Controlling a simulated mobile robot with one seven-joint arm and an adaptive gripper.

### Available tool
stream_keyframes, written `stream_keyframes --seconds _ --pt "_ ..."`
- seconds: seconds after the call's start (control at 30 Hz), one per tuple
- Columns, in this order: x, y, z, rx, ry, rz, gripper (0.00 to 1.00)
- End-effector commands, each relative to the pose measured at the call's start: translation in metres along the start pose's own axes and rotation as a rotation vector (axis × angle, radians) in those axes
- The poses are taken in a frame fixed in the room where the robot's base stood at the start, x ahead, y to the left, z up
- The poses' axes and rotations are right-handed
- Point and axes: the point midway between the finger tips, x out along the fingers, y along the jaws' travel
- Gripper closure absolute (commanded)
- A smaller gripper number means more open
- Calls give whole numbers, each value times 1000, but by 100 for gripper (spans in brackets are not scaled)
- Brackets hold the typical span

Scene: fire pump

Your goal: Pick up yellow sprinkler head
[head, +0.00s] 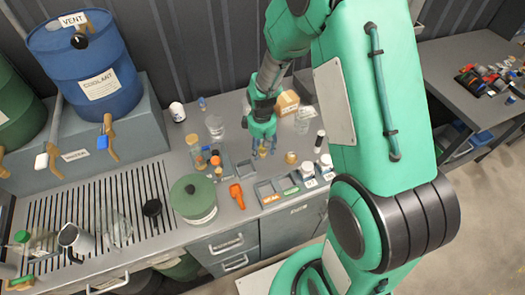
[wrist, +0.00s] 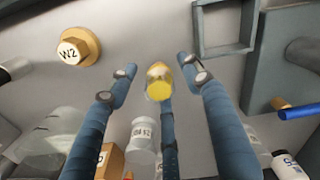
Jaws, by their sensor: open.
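My gripper (head: 263,143) hangs over the grey bench in the head view, with its blue fingers pointing down. In the wrist view, its three fingers (wrist: 162,88) are open around the yellow sprinkler head (wrist: 159,88), which lies between the fingertips. One finger partly overlaps it, and I cannot tell whether any finger touches it. In the head view, the sprinkler head is small (head: 262,152) and mostly hidden by the fingers.
A brass hex piece marked W2 (wrist: 78,46) stands nearby. A grey open tray (wrist: 224,48) and a white labelled bottle (wrist: 143,138) are also close. In the head view, an orange tool (head: 236,195), a green-lidded pot (head: 193,198) and a cardboard box (head: 287,102) surround the area.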

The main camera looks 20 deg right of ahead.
Motion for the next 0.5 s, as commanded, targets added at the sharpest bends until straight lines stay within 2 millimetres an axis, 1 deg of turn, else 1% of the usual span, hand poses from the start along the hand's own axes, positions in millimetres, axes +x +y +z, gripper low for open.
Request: stream_keyframes --seconds 0.43,0.47,0.5 --pt "0 0 0 0 0 0 50" --pt "0 0 0 0 0 0 54" --pt "-1 0 0 0 0 0 62"
